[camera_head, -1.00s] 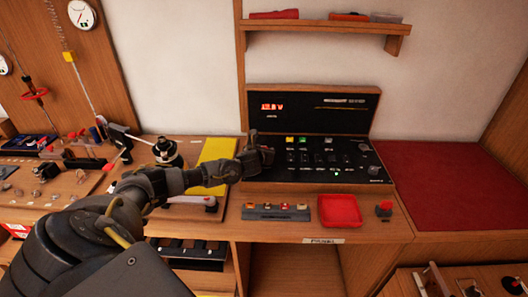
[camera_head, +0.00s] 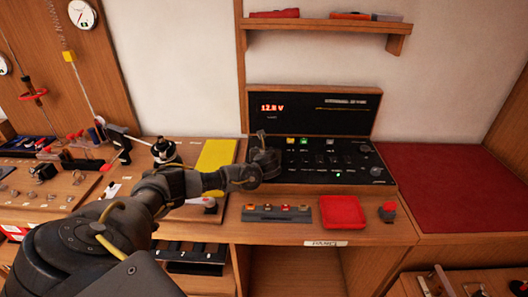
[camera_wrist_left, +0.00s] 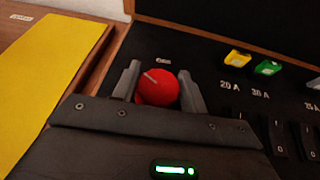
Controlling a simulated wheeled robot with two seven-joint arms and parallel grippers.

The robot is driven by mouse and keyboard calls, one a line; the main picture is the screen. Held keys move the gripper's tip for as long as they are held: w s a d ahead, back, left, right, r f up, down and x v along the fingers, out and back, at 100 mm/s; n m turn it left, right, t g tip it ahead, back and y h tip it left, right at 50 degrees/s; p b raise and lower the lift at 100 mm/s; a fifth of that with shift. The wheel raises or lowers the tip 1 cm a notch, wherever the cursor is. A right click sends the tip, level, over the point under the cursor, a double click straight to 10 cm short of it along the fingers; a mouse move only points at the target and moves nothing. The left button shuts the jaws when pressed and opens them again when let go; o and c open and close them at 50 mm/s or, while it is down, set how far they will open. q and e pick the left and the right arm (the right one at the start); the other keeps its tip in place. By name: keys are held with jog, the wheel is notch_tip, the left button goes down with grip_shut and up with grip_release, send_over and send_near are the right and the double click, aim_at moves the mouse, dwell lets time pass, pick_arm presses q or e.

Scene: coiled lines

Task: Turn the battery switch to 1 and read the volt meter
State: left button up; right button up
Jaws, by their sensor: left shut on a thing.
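The black switch panel (camera_head: 325,162) stands on the wooden counter, with a raised back board. The volt meter (camera_head: 272,108) on that board shows red digits that read 12.8 V. My left gripper (camera_head: 262,140) is at the panel's left end. In the left wrist view, the left gripper (camera_wrist_left: 160,88) is shut on a round red knob (camera_wrist_left: 158,86) with a pale pointer line; the label behind it is too small to read. I take this knob to be the battery switch. In the head view my gripper hides it. My right gripper is not in view.
Yellow and green fuses (camera_wrist_left: 268,67) and black rocker switches (camera_wrist_left: 282,138) sit right of the knob. A yellow mat (camera_head: 215,157) lies left of the panel. A red tray (camera_head: 341,212) and a fuse strip (camera_head: 277,213) lie in front. The red surface (camera_head: 440,195) at right is clear.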

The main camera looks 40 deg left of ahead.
pick_arm(q)
jog(key=o, duration=1)
jog(key=shift+c, duration=0.2)
jog(key=b+v, duration=0.3)
jog(key=v, duration=0.6)
jog(key=shift+s+d+r, duration=0.1)
jog(key=shift+s+d, duration=0.05)
jog(key=shift+d, duration=0.1)
jog(key=shift+s+d+r, duration=0.25)
jog(key=shift+s+d, duration=0.05)
jog(key=shift+s, duration=0.15)
